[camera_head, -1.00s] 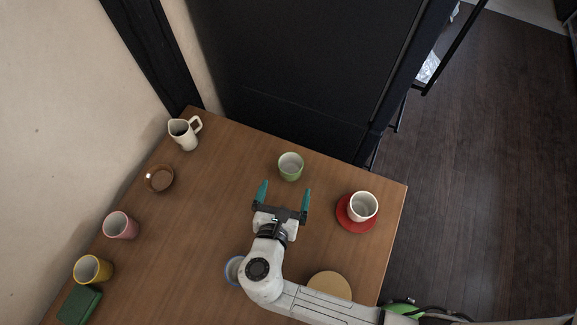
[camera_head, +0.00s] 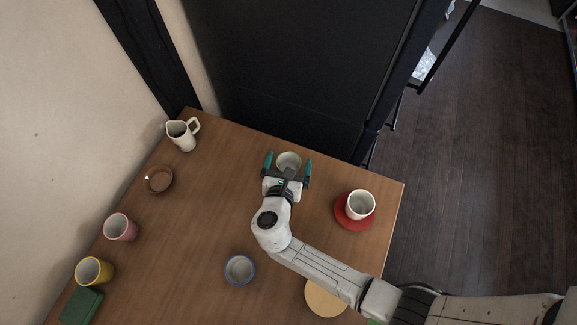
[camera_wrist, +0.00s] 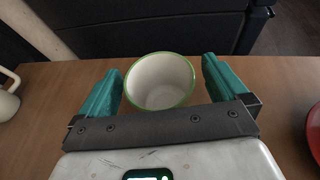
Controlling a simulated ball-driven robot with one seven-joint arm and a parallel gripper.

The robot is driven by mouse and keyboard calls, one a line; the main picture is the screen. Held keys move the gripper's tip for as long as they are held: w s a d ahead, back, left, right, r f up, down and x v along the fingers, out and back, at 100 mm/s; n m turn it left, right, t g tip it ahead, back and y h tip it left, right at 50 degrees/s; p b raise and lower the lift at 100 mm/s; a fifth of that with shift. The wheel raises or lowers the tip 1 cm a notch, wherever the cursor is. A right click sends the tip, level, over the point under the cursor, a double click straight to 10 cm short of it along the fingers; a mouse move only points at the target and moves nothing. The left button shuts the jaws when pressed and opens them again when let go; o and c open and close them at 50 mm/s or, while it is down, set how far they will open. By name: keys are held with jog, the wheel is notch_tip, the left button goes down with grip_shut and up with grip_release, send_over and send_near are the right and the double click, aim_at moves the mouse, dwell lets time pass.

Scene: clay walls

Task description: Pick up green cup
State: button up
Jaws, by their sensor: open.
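The green cup (camera_head: 289,161) stands upright near the far edge of the table, partly hidden by my gripper in the head view. In the wrist view the cup (camera_wrist: 160,82) shows a white inside and a green rim. My gripper (camera_head: 289,165) is open, with one teal finger on each side of the cup. In the wrist view the fingers (camera_wrist: 160,85) flank the cup, with a narrow gap on each side. The cup's lower part is hidden in the head view.
A white cup (camera_head: 361,204) on a red saucer (camera_head: 341,216) stands to the right. A blue-rimmed bowl (camera_head: 240,269) and a tan disc (camera_head: 322,299) lie nearer. A white pitcher (camera_head: 182,136), brown dish (camera_head: 158,180), pink cup (camera_head: 120,228) and yellow cup (camera_head: 93,271) line the left.

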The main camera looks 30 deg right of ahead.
jog(key=c, duration=1.1)
jog(key=shift+o, duration=0.2)
jog(key=shift+r, duration=0.1)
